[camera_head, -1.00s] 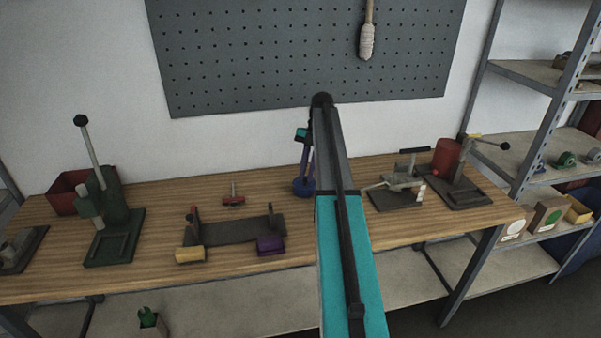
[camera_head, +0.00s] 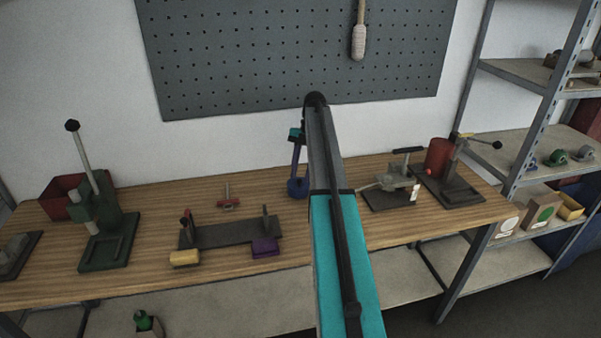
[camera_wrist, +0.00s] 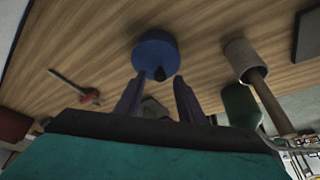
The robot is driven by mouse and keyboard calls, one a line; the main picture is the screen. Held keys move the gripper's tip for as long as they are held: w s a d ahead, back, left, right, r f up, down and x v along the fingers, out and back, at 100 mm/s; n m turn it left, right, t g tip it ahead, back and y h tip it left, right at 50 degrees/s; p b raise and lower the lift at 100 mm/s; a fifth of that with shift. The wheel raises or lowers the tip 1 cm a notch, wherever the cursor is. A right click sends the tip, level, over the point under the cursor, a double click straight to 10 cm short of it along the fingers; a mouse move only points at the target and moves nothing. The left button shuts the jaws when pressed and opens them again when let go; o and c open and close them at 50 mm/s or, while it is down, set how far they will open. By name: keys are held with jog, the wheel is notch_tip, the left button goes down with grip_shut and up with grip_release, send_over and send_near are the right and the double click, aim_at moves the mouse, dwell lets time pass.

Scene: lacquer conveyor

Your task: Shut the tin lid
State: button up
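A blue round tin (camera_head: 297,188) stands on the wooden bench, just left of my arm in the head view. In the wrist view the blue tin (camera_wrist: 157,48) is ahead of my gripper, with a small dark knob (camera_wrist: 160,74) at its near side. My gripper (camera_wrist: 158,92) has two purple fingers spread apart, with nothing seen between them. In the head view the gripper (camera_head: 297,166) points down over the tin, partly hidden by my arm. I cannot tell whether the fingers touch the tin, or how its lid sits.
A red T-handled tool (camera_head: 228,200) and a dark fixture (camera_head: 222,234) with yellow and purple blocks lie left of the tin. A toggle clamp (camera_head: 390,188) and red cylinder (camera_head: 438,157) stand right. A green press (camera_head: 100,215) is far left. Bare bench lies between.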

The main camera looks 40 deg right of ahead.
jog(key=p+v, duration=1.1)
jog(key=v, duration=0.2)
jog(key=shift+d+p, duration=0.3)
jog(key=shift+p, duration=0.1)
jog(key=shift+a, duration=0.15)
dwell(0.8)
